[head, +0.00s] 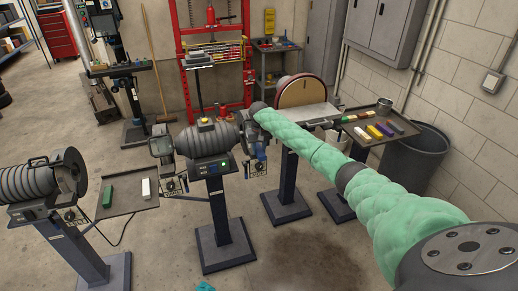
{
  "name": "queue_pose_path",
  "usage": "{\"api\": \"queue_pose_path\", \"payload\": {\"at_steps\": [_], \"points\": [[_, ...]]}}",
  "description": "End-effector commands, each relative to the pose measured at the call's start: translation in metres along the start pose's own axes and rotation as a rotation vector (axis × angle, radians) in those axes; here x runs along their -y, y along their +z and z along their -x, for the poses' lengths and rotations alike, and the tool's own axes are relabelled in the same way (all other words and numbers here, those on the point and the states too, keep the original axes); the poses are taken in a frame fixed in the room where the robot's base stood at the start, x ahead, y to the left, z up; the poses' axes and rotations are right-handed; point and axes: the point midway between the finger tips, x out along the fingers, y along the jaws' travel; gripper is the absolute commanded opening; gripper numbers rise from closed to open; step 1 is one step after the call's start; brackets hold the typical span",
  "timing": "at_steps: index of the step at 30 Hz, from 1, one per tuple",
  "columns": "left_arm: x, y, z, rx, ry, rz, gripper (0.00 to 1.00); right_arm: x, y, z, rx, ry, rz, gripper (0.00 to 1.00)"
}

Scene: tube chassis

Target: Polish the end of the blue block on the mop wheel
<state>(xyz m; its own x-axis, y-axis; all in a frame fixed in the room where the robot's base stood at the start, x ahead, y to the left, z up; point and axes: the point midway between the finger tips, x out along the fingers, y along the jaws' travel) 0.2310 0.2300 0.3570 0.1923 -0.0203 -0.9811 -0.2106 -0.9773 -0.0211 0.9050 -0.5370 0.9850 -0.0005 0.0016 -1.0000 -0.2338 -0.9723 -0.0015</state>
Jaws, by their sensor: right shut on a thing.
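My right arm reaches in from the right to the right end of the grey twin-ended polishing machine (207,138) on its blue-grey pedestal. My right gripper (257,152) is there, small and partly behind the arm's green sleeve. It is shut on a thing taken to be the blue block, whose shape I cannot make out. The wheel at that end is mostly hidden by the gripper and arm, so I cannot tell whether the block touches it. My left gripper is not in view.
A disc sander (303,92) stands behind the arm. A tray (365,138) with several coloured bars is at the right, near a dark bin (418,152). Another grey machine (38,183) stands at left, beside a tray (128,198) with green and white bars. Foreground floor is mostly clear.

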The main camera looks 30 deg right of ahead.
Motion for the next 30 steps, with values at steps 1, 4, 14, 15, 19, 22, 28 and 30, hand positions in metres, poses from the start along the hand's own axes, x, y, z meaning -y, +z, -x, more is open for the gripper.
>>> {"api": "queue_pose_path", "payload": {"at_steps": [1, 4, 14, 15, 19, 22, 28, 30], "points": [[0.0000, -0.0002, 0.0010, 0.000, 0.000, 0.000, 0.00, 0.0000, -0.0002, 0.0010, -0.001, 0.000, 0.000, 0.08], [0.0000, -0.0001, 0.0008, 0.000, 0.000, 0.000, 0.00, -0.0001, -0.0001, 0.0005, -0.001, 0.000, 0.000, 0.08], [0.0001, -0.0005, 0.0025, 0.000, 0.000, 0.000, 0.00, -0.0001, -0.0006, 0.0011, 0.000, 0.000, 0.000, 0.08], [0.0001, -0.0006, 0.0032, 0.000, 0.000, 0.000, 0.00, -0.0001, -0.0008, 0.0012, 0.000, 0.000, 0.000, 0.08], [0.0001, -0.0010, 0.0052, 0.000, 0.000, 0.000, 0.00, -0.0004, -0.0016, 0.0013, 0.000, 0.000, 0.000, 0.08], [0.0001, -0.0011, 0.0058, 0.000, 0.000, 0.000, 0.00, -0.0006, -0.0021, 0.0009, 0.000, 0.001, 0.000, 0.08], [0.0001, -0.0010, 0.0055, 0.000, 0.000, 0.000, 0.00, -0.0007, -0.0024, 0.0009, -0.001, 0.001, 0.000, 0.08], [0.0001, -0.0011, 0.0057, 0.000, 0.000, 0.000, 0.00, -0.0007, -0.0024, 0.0011, -0.002, 0.001, 0.000, 0.08]]}}
